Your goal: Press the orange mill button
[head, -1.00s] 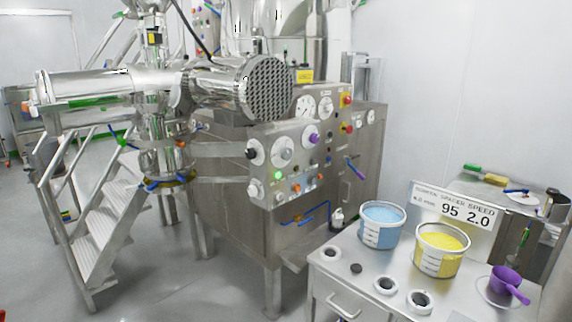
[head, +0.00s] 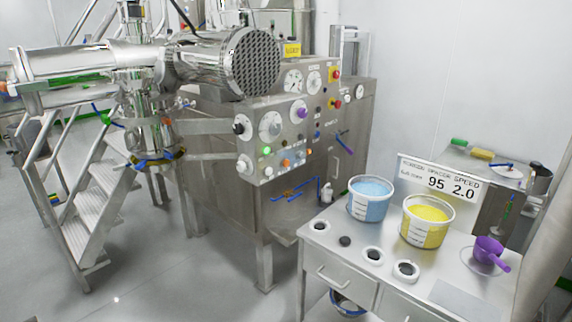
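A steel control panel (head: 272,146) on the mill machine faces me near the middle of the head view. Two small orange buttons sit low on it: one orange button (head: 286,163) near the centre of the lower row, and another orange spot at its right that is too small to make out clearly. A lit green button (head: 266,151) is to the left, above the row. I cannot tell which orange one is the mill button, as the labels are unreadable. Neither of my grippers is in view.
A steel table (head: 330,240) at the right front holds a blue tub (head: 370,200), a yellow tub (head: 426,222), white rings, a purple scoop (head: 490,252) and a sign (head: 440,180). Metal stairs (head: 85,220) stand at left. The floor (head: 190,285) between is clear.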

